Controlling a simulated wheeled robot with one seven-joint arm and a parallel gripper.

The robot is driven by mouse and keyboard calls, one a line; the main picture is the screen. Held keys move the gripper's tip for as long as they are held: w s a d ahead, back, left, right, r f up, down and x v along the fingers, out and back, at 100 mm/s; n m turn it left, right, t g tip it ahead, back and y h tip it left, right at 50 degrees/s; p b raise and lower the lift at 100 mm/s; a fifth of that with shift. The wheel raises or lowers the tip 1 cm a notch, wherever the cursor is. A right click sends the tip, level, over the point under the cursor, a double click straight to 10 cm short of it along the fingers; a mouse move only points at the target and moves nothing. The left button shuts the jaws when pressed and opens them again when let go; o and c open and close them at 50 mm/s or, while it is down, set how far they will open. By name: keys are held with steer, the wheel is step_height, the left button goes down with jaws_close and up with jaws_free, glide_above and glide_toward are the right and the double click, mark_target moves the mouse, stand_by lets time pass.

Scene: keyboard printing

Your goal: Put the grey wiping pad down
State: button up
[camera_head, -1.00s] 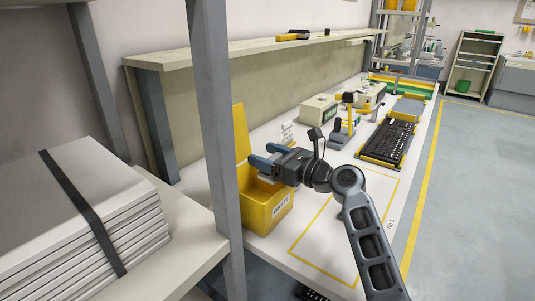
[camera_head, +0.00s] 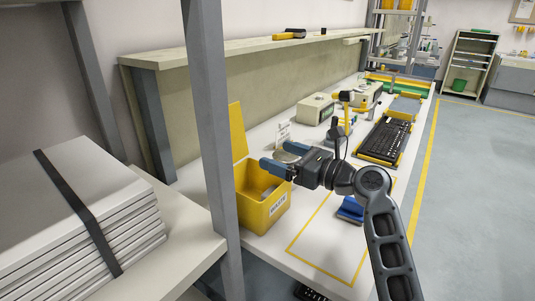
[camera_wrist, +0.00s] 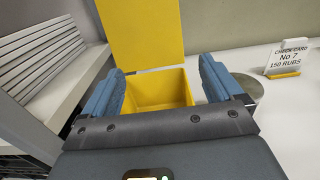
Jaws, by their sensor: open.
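My gripper (camera_head: 275,167) is open, with its two blue fingers over the yellow bin (camera_head: 262,218) labelled WASTE. In the wrist view, the gap between the fingers (camera_wrist: 160,80) is empty, and the bin's yellow inside (camera_wrist: 160,90) shows beyond it. The bin's lid (camera_head: 237,132) stands up at the back. A greyish patch (camera_head: 268,192) shows inside the bin in the head view; it may be the grey wiping pad, but I cannot tell for sure. The near wall hides most of the bin's floor.
A round grey disc (camera_head: 286,156) and a check card (camera_wrist: 284,58) are beside the bin. The black keyboard (camera_head: 384,140) is farther back. A grey post (camera_head: 212,120) stands close left of the bin.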

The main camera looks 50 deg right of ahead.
steer(key=s, duration=0.7)
steer(key=a+f+n, duration=0.1)
steer(key=a+f, duration=0.2)
steer(key=a+f+n+g+h, duration=0.1)
steer(key=a+f+n, duration=0.1)
steer(key=a+f, duration=0.1)
steer(key=a+f+n+g+h, duration=0.1)
steer(key=a+f, duration=0.2)
steer(key=a, duration=0.1)
steer(key=shift+s+f+n, duration=0.3)
steer(key=shift+s+f, duration=0.05)
steer(key=shift+f, duration=0.05)
steer(key=s+a+f+n+g+h, duration=0.1)
steer(key=s+a+f+n+g, duration=0.1)
steer(key=s+a+f+n, duration=0.45)
steer(key=s+a+r+n+y, duration=0.1)
steer(key=s+a+r+n, duration=0.3)
steer(key=s+n, duration=0.5)
steer(key=s+a+r+n+y, duration=0.1)
steer(key=s+a+r+n, duration=0.3)
steer(key=s+n, duration=0.5)
steer(key=a+n, duration=0.2)
steer(key=n, duration=0.4)
steer(key=shift+a+t, duration=0.2)
steer(key=shift+t, duration=0.2)
steer(key=shift+n, duration=0.25)
